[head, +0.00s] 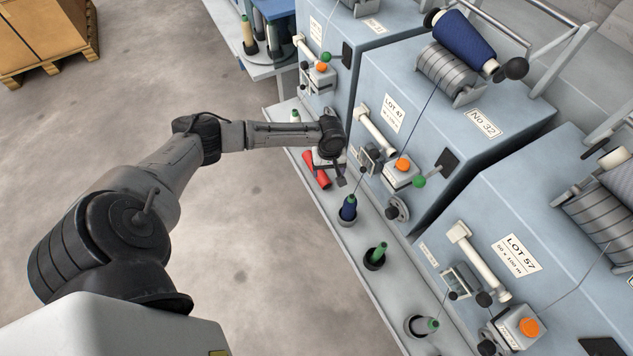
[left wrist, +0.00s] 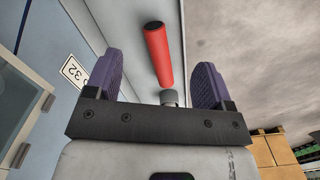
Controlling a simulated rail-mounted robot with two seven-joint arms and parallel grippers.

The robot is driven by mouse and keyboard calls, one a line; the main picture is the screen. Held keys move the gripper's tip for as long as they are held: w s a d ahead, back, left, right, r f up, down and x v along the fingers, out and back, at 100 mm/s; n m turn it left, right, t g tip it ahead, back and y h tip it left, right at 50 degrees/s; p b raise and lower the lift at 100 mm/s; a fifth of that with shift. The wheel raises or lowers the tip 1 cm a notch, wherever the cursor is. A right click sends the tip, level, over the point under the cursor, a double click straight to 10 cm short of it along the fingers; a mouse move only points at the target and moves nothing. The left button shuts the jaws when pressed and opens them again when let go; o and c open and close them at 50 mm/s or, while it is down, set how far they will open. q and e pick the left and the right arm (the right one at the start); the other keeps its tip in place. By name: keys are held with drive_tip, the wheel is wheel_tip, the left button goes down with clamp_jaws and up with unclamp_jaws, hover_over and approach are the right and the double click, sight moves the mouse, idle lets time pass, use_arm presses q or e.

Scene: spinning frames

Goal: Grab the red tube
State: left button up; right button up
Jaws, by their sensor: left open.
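The red tube (head: 315,170) lies on its side on the grey ledge (head: 343,231) in front of the machines in the head view. The left gripper (head: 340,178) is just above and to the right of it, partly covering that area. In the left wrist view the red tube (left wrist: 158,54) shows beyond and between the two purple-padded fingers of the left gripper (left wrist: 160,85). The fingers are apart and the tube is not between their pads. A short grey piece (left wrist: 169,98) sits at the tube's near end. The right gripper is not in view.
The No 32 machine (head: 440,130) rises behind the ledge, with levers and an orange button (head: 403,164) close to the gripper. Open floor (head: 250,245) lies left.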

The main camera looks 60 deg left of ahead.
sight(319, 173)
use_arm(q)
drive_tip(key=w+a+f+n+b, duration=0.25)
drive_tip(key=a+n+b, duration=0.2)
drive_tip(key=a, duration=0.35)
drive_tip(key=f+b, duration=0.1)
drive_tip(key=f, duration=0.1)
drive_tip(key=f+b, duration=0.1)
drive_tip(key=f, duration=0.2)
drive_tip(key=f+b, duration=0.2)
drive_tip(key=f, duration=0.1)
drive_tip(key=shift+s+a, duration=0.25)
drive_tip(key=shift+s, duration=0.1)
wheel_tip(319, 173, down, 6)
drive_tip(key=b, duration=0.4)
drive_tip(key=shift+w+r, duration=0.1)
drive_tip(key=shift+r, duration=0.25)
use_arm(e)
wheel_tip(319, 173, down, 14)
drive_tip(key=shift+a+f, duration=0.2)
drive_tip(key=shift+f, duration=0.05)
use_arm(q)
drive_tip(key=shift+c, duration=0.4)
drive_tip(key=shift+c, duration=0.8)
drive_tip(key=c, duration=0.7)
